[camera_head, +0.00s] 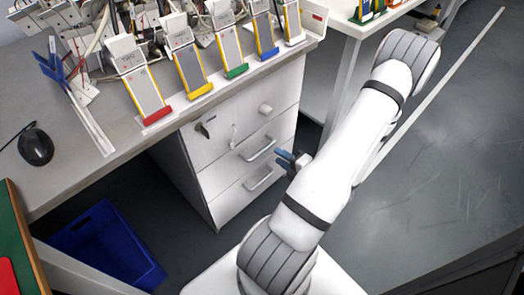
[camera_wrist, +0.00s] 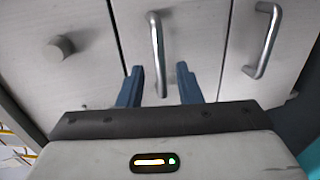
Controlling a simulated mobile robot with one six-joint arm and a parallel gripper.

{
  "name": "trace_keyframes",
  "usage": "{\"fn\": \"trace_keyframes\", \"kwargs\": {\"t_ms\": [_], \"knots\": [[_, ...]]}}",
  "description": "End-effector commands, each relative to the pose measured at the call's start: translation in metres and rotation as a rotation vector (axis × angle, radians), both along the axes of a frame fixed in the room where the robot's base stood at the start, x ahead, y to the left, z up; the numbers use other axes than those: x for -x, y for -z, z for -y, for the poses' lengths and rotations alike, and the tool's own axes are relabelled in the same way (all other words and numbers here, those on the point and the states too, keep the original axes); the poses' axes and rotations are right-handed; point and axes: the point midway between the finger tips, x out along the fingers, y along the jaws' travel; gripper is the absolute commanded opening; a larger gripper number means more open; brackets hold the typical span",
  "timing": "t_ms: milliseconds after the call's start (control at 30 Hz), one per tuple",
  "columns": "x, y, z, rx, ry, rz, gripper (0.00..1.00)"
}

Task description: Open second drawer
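A white drawer cabinet (camera_head: 240,150) stands under the desk, all its drawers shut. The top drawer has a round knob (camera_head: 265,108). The second drawer has a metal bar handle (camera_head: 258,149), and the third drawer below has a similar handle (camera_head: 258,178). My gripper (camera_head: 281,158), with blue fingers, is at the right end of the second drawer's handle. In the wrist view, turned sideways, the open fingers (camera_wrist: 160,72) lie on either side of one end of that handle (camera_wrist: 155,40). Nothing is gripped. I cannot tell whether the fingers touch the handle.
The desk (camera_head: 60,150) above carries several colour-edged panels (camera_head: 142,92) and a black mouse (camera_head: 36,146). A blue bin (camera_head: 105,245) sits on the floor at lower left. The floor (camera_head: 440,190) at right is clear. A white-legged table (camera_head: 345,80) stands behind.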

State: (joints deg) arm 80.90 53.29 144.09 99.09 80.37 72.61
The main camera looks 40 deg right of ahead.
Motion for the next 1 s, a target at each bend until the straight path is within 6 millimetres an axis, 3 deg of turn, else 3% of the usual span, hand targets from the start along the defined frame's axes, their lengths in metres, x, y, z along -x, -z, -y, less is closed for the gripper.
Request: {"fn": "trace_keyframes", "kwargs": {"t_ms": [500, 967, 1000], "knots": [[-0.064, 0.013, -0.008, 0.005, -0.018, 0.0, 0.32], [-0.074, 0.014, -0.009, 0.005, -0.015, 0.0, 0.32], [-0.074, 0.014, -0.009, 0.005, -0.015, 0.0, 0.28]]}}
